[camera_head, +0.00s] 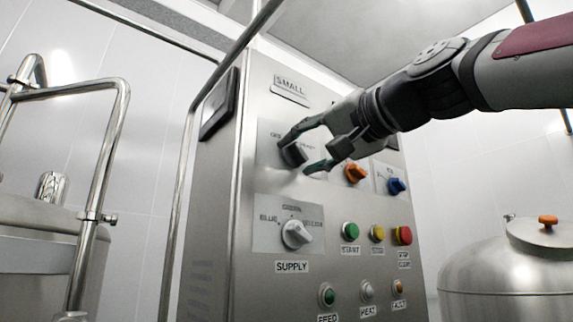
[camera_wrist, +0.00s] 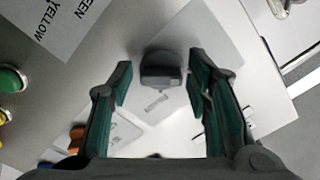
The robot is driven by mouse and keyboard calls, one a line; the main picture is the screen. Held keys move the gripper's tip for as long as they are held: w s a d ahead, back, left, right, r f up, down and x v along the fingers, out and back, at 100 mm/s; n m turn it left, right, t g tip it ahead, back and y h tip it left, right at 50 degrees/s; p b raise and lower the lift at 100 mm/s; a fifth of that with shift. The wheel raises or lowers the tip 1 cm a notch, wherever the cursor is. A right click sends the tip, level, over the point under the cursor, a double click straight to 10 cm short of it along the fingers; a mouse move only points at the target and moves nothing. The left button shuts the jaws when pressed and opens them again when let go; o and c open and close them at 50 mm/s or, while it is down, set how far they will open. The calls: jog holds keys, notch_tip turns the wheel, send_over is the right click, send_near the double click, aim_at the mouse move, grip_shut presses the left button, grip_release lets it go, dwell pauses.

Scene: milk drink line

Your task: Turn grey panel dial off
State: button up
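The grey dial (camera_head: 294,153) is on the upper left of the steel control panel (camera_head: 262,92), on a light label plate. It is partly covered by my fingers in the head view. In the wrist view the dial (camera_wrist: 161,72) sits between my two fingertips, near the upper middle. My gripper (camera_head: 303,152) is open around the dial, one finger on each side. The wrist view of my gripper (camera_wrist: 161,76) shows a small gap on both sides of the dial. The plate's lettering is too small or blurred to read fully, so the dial's setting cannot be told.
An orange dial (camera_head: 356,173) and a blue dial (camera_head: 396,186) are to the right. Green (camera_head: 350,231), yellow (camera_head: 377,233) and red (camera_head: 402,235) buttons are lower right. A steel rail (camera_head: 184,150) runs along the panel's left edge.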

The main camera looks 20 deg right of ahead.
jog(key=shift+s+r, duration=0.1)
jog(key=shift+s+d, duration=0.15)
jog(key=shift+s, duration=0.15)
jog(key=v, duration=1.1)
